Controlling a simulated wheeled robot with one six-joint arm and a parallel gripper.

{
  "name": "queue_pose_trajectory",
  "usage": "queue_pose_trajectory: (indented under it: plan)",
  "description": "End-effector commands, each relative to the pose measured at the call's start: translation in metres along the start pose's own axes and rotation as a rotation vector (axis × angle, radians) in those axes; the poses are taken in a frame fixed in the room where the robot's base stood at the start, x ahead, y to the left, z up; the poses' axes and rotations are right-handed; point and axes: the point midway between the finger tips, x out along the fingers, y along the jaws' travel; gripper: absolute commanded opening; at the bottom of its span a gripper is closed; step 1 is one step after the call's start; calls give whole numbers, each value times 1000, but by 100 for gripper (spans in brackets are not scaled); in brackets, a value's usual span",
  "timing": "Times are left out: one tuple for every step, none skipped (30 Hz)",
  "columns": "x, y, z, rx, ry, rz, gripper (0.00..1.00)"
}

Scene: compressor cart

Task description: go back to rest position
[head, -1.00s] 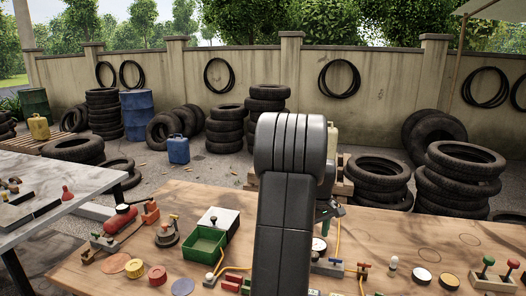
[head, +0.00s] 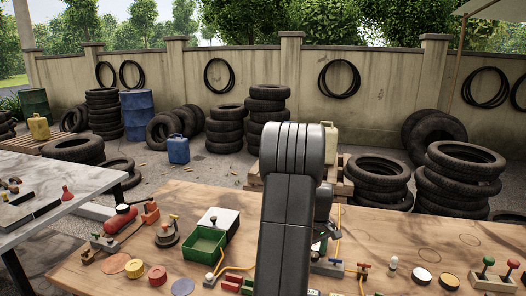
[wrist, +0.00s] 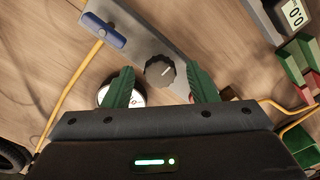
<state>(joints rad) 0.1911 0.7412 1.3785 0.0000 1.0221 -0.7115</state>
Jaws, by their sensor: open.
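My gripper (wrist: 162,86) shows in the wrist view with its two green fingers spread apart and nothing held between them. A dark round knob (wrist: 160,71) on a grey metal plate (wrist: 140,40) lies beyond the gap between the fingertips. I cannot tell the exact distance to it. A white-faced round gauge (wrist: 135,97) is partly hidden behind the left finger. In the head view my arm stands in front of the middle of the wooden table (head: 380,240) and hides most of the gripper and the plate.
A green tray (head: 206,241) and a red cylinder (head: 120,220) stand left of my arm. Round gauges (head: 422,275) and a green-knobbed block (head: 492,282) are at the right. A blue handle (wrist: 103,30) and yellow hose (wrist: 70,92) show near the gripper. Tyre stacks (head: 460,180) stand behind the table.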

Motion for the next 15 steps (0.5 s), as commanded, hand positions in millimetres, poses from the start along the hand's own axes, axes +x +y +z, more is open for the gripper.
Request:
queue_pose_trajectory:
  plan:
    - [2,0,0,26,0,0,52]
    - [2,0,0,53,0,1,52]
    - [1,0,0,87,1,1,52]
    - [1,0,0,113,1,0,52]
    - [1,0,0,138,0,0,52]
    - [1,0,0,172,0,0,52]
    - [1,0,0,197,0,0,52]
    - [1,0,0,221,0,0,52]
    - [1,0,0,255,0,0,52]
    - [1,0,0,279,0,0,52]
    - [1,0,0,304,0,0,52]
    - [1,0,0,337,0,0,52]
    - [1,0,0,362,1,0,52]
    - [1,0,0,388,1,0,52]
    - [1,0,0,421,1,0,52]
